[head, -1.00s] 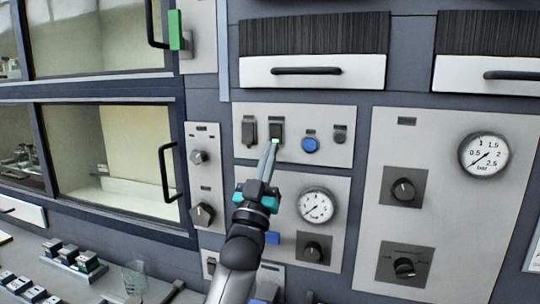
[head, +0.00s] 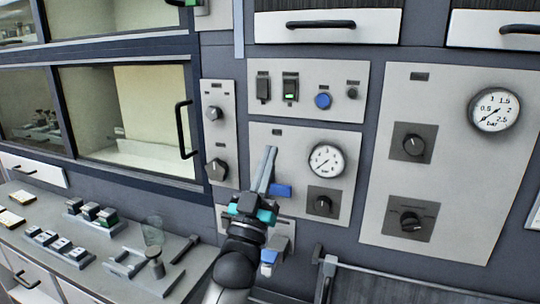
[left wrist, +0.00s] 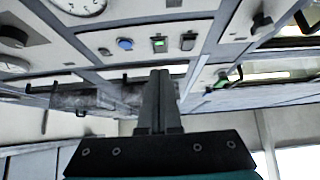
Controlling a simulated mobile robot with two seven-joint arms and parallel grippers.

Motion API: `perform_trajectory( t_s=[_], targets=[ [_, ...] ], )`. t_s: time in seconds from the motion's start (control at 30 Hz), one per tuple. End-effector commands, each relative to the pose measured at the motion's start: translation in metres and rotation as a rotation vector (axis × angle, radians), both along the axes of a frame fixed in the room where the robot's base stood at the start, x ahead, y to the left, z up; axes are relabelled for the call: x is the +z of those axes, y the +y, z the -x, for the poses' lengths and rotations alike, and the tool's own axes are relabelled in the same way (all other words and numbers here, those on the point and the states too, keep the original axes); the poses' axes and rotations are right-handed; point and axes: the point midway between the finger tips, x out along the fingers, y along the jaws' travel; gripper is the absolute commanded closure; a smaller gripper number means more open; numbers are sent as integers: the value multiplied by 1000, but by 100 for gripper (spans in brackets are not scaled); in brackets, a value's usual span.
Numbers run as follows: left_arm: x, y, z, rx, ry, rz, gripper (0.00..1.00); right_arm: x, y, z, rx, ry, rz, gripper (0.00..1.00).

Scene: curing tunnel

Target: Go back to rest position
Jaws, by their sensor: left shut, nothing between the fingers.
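My left gripper (head: 265,172) is shut and empty in the head view, in front of the panel with the round gauge (head: 325,160). Its fingers point up and stand apart from the switches. In the left wrist view the shut fingers (left wrist: 160,85) fill the middle. Above it in the head view is the switch panel (head: 335,108) with two dark rocker switches. The right-hand rocker switch (head: 290,88) shows a green light, which also shows in the left wrist view (left wrist: 159,43). A blue round button (head: 323,101) sits beside it. My right gripper is in neither view.
A grey bench (head: 110,250) at lower left carries small blocks in racks, a clear beaker (head: 153,232) and a stand. A glass-fronted cabinet (head: 120,110) with a black handle (head: 186,130) is at left. A larger gauge (head: 494,110) and knobs are at right.

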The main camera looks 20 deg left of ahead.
Motion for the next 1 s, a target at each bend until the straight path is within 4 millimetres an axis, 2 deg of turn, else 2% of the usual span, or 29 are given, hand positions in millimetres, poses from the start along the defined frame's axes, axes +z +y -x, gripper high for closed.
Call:
perform_trajectory(
  t_s=[0.13, 0.33, 0.47, 0.57, 0.63, 0.77, 0.87, 1.0],
  targets=[
    [0, 0, 0, 0, 0, 0, 100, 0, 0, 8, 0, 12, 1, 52],
    [-2, 0, 0, 0, 11, 0, 100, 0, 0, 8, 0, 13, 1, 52],
    [-25, -1, -1, 2, 111, -6, 100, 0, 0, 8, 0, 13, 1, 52],
    [-61, -2, 0, 5, 269, -16, 100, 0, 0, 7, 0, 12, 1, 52],
    [-93, -3, 5, 8, 401, -25, 100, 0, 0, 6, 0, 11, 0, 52],
    [-152, -6, 25, 9, 654, -46, 100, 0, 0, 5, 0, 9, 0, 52],
    [-196, -8, 49, 8, 847, -65, 100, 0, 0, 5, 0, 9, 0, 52],
    [-253, -11, 97, 2, 1118, -94, 100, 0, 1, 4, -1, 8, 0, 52]
  ],
)
